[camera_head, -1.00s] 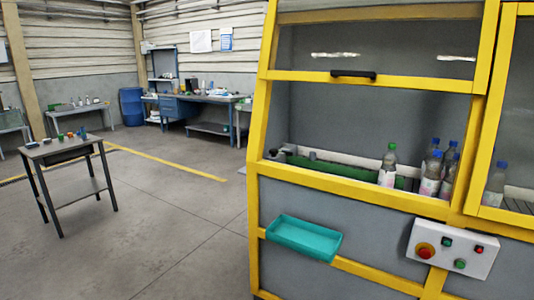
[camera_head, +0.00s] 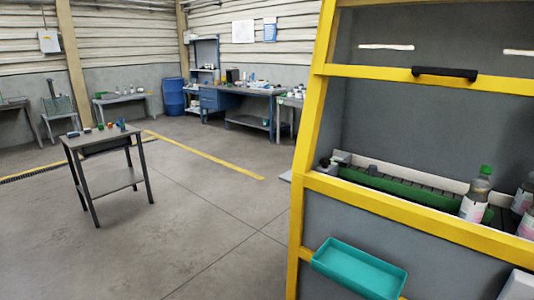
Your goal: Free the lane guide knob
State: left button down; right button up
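The reel labeller is the yellow-framed machine (camera_head: 312,130) at the right. Its front opening shows a green lane guide (camera_head: 400,190) along a conveyor. A dark, knob-like part (camera_head: 326,165) sits at the left end of the lane; it is too small to tell if it is the lane guide knob. A bottle with a green cap (camera_head: 477,195) stands in the lane, with more bottles (camera_head: 524,196) cut off at the right edge. Neither of my grippers is in view.
A teal tray (camera_head: 325,264) juts from the machine's front below the opening. A raised door with a black handle (camera_head: 444,73) is above it. A small table (camera_head: 119,180) with small items stands at the left. The floor between table and machine is clear.

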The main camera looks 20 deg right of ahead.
aim_at(325, 162)
jog(key=u, duration=0.1)
jog(key=i, duration=0.95)
jog(key=z, duration=0.3)
